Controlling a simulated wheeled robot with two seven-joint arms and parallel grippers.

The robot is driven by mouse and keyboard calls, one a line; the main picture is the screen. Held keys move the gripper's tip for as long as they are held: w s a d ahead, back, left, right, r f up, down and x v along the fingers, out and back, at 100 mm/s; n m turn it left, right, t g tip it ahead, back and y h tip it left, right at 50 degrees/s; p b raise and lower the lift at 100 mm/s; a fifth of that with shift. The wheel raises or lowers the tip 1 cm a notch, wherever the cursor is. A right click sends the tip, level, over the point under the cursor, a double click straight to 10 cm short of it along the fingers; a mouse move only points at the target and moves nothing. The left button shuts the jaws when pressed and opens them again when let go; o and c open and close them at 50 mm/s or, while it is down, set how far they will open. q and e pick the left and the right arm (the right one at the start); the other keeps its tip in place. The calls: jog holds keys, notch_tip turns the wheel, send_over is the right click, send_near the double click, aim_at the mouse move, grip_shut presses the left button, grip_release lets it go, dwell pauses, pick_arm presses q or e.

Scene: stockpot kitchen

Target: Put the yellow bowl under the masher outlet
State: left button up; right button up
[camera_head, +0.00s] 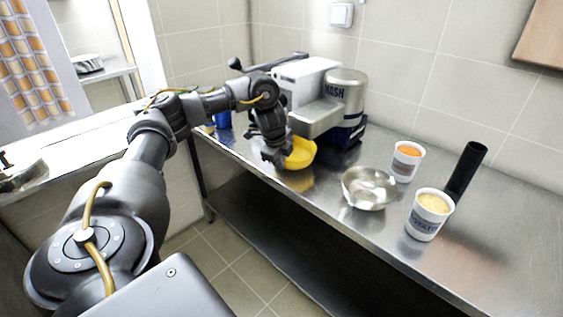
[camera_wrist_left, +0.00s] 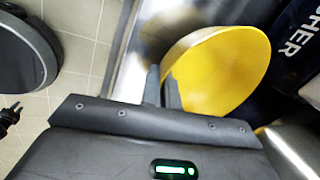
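The yellow bowl (camera_head: 301,153) is at the front of the masher (camera_head: 305,85), near the counter's front edge. The masher has a white body and a steel drum marked "MASH"; its outlet cannot be made out. My left gripper (camera_head: 278,157) is at the bowl's left rim. In the left wrist view, the gripper's two fingers (camera_wrist_left: 163,88) are close together with the rim of the yellow bowl (camera_wrist_left: 225,70) between them, one finger inside it. I cannot tell whether the bowl touches the counter. My right gripper is not in view.
On the steel counter (camera_head: 330,205), a metal bowl (camera_head: 369,188), a cup with orange contents (camera_head: 406,162), a cup with pale yellow contents (camera_head: 429,215) and a black cylinder (camera_head: 466,170) stand to the right. A blue object (camera_head: 222,119) is behind my left arm.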

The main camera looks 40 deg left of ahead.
pick_arm(q)
jog(key=o, duration=0.5)
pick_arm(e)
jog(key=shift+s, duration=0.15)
